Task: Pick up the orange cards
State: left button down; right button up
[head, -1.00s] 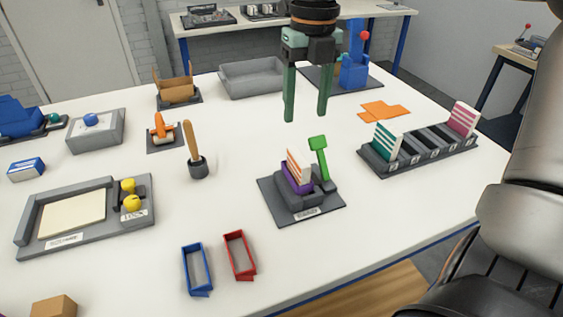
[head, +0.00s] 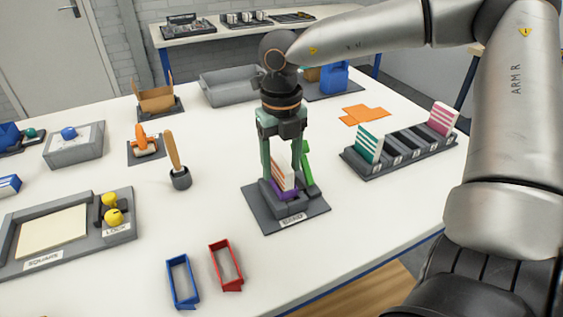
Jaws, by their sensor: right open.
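The orange cards (head: 281,174) are a white stack with orange stripes, standing upright in a purple holder (head: 284,196) on a dark grey fixture (head: 252,200). A green lever (head: 307,167) stands at the fixture's right side. My right gripper (head: 282,175) is open and points down over the fixture. One finger is left of the cards; the other is at their right, close to the green lever. Whether either finger touches the cards, I cannot tell. My left gripper is not in view.
A grey rack (head: 398,158) with teal cards (head: 369,144) and pink cards (head: 442,118) stands to the right. An orange flat piece (head: 363,115) lies behind it. Blue (head: 182,281) and red (head: 226,265) frames lie in front. A wooden-handled tool (head: 172,152) stands to the left.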

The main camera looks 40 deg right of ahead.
jog(key=shift+f, duration=0.2)
grip_shut()
dwell(0.4)
